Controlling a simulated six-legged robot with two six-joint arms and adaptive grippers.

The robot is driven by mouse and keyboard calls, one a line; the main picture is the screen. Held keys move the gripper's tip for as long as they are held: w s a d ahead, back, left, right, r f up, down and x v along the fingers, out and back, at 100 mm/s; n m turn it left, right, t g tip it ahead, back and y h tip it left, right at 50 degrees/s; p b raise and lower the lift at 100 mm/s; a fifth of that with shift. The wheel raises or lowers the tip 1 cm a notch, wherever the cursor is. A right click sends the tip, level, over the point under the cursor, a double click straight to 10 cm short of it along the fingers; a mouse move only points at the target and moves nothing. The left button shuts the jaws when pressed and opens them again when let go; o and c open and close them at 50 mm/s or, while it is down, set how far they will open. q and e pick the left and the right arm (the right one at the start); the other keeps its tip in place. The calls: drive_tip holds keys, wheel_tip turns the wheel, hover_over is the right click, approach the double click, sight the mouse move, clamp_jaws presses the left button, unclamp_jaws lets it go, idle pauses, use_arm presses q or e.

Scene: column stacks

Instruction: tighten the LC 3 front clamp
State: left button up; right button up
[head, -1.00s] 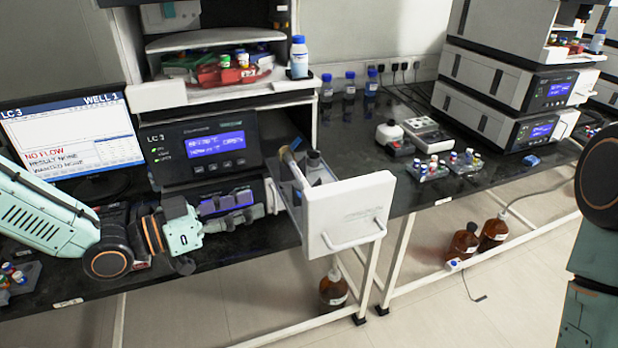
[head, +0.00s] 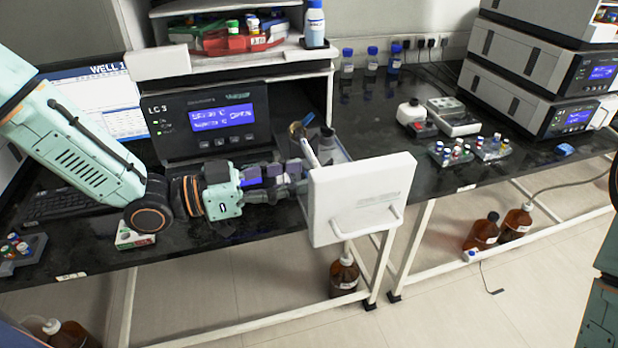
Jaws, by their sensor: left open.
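The LC 3 unit (head: 212,122) stands on the dark bench with its blue display lit. Its drawer, with a white front panel (head: 360,200), is pulled out toward me. I cannot make out the front clamp; the gripper and drawer panel cover that area. My left gripper (head: 300,178) is open and reaches rightward across the unit's lower front, its fingers at the left side of the drawer. I cannot tell whether they touch anything. My right gripper is out of view.
A monitor (head: 100,105) and keyboard (head: 70,202) stand at left behind my left arm. A vial rack (head: 20,252) lies at the bench's left front. The bench right of the drawer has a small white-and-grey device (head: 452,117) and vial racks. Brown bottles (head: 343,272) stand below.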

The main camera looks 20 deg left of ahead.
sight(305, 174)
use_arm(q)
drive_tip(key=d, duration=0.1)
drive_tip(key=w+d, duration=0.1)
drive_tip(key=shift+d+r+b, duration=0.2)
drive_tip(key=shift+d+b, duration=0.15)
drive_tip(key=shift+d, duration=0.05)
drive_tip(key=shift+w+f, duration=0.15)
drive_tip(key=shift+w, duration=0.15)
drive_tip(key=shift+s+a, duration=0.15)
drive_tip(key=shift+s+r, duration=0.3)
drive_tip(key=shift+s, duration=0.15)
drive_tip(key=shift+c, duration=0.4)
drive_tip(key=shift+w+d+f, duration=0.2)
drive_tip(key=shift+w, duration=0.3)
drive_tip(key=c, duration=0.4)
drive_tip(key=shift+a, duration=0.1)
drive_tip(key=shift+c, duration=0.9)
drive_tip(key=shift+s+r, duration=0.1)
drive_tip(key=shift+s, duration=0.05)
clamp_jaws()
